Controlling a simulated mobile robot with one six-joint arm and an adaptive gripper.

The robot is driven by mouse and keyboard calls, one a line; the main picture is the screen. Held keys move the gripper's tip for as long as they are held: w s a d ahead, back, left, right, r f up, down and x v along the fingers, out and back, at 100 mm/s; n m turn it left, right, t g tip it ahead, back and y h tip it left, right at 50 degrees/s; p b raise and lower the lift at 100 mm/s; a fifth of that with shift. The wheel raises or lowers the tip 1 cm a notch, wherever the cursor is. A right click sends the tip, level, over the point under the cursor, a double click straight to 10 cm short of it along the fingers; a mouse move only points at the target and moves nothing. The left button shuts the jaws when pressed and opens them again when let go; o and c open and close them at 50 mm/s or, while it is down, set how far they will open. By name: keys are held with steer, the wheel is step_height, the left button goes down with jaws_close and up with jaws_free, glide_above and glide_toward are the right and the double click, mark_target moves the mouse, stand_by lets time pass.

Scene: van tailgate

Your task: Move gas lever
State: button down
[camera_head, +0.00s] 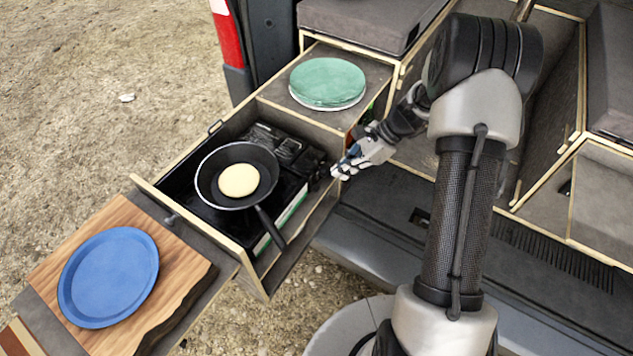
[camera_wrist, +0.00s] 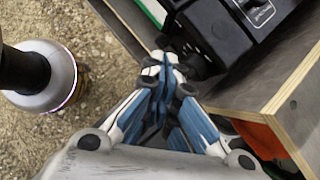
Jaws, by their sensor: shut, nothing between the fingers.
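The black camping stove (camera_head: 285,147) sits in the pulled-out drawer, with a frying pan (camera_head: 215,200) on its burner. The stove's black end part also shows at the top of the wrist view (camera_wrist: 213,32). The gas lever is not clearly distinguishable; a dark part (camera_wrist: 197,67) beside my fingertips may belong to it. My gripper (camera_head: 340,172) is at the drawer's right edge, close to the stove's control end. In the wrist view, my gripper (camera_wrist: 163,62) has its fingertips together with nothing between them, next to the black stove part. Whether they touch it cannot be told.
A pale pancake (camera_head: 238,180) lies in the pan, whose handle points toward the drawer's front right. A green plate stack (camera_head: 327,81) stands behind. A blue plate (camera_head: 108,277) lies on a wooden board (camera_head: 190,268). The drawer's wooden wall (camera_wrist: 290,105) is close to my gripper.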

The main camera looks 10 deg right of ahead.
steer(key=v, duration=0.8)
steer(key=shift+r, duration=0.2)
steer(key=shift+d, duration=0.15)
steer(key=s+a+r+n+h, duration=0.2)
steer(key=s+a+r+n, duration=0.3)
steer(key=r, duration=0.2)
steer(key=s+a+r+n+h, duration=0.2)
steer(key=s+a+r+n, duration=0.2)
steer(key=s+r, duration=0.3)
steer(key=s+a+r+n+t+h, duration=0.1)
steer(key=s+r+n, duration=0.1)
steer(key=s+n, duration=0.3)
steer(key=s+a+r+n+t+h, duration=0.1)
steer(key=s+n+t+h, duration=0.1)
steer(key=s+n, duration=0.3)
steer(key=s, duration=0.4)
steer(key=shift+a+r+n+t, duration=0.3)
steer(key=shift+r, duration=0.1)
